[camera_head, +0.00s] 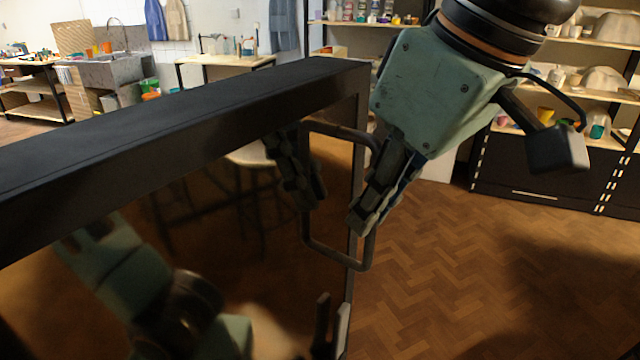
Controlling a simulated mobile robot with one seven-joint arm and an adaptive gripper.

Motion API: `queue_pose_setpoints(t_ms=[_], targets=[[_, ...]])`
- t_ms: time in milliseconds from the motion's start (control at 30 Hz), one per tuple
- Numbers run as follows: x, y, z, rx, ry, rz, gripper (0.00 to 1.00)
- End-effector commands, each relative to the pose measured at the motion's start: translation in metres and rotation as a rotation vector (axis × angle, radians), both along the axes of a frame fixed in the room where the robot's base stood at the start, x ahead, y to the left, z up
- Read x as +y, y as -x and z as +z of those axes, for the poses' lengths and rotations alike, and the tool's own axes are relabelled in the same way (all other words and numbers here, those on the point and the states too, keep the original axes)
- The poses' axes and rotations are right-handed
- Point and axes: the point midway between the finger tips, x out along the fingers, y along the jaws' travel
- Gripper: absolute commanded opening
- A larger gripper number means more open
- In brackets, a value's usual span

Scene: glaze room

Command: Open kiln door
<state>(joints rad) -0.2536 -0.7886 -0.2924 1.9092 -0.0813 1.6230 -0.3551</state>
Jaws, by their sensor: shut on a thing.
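The kiln door (200,115) is a dark-framed panel with a glossy brown face, running from the left edge to the middle of the view. A dark loop handle (333,257) stands out near its right edge. My gripper (366,218) comes down from the upper right, and its fingers are shut on the handle's right-hand bar. The fingers hide part of that bar. A dark finger-like shape inside the loop looks like a reflection in the panel. The kiln's inside is not visible.
The herringbone wood floor (480,270) is clear to the right of the door. Shelves with pots (560,75) and a dark cabinet (525,175) stand behind. A sink (105,72) and a pale table (222,61) are at the back left.

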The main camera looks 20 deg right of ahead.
Motion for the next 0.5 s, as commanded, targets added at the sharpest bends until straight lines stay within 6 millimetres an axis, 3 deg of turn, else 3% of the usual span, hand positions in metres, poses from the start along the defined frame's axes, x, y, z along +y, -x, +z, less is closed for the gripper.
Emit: queue_pose_setpoints(t_ms=[233,267,400,500], targets=[[-0.0002,-0.0006,0.002,-0.006,0.0,-0.001,0.0],[-0.0002,-0.0006,0.002,-0.006,0.0,-0.001,0.12],[-0.0002,-0.0004,0.0014,-0.004,0.0,0.0,0.26],[-0.0001,-0.0003,0.001,-0.003,0.0,0.0,0.26]])
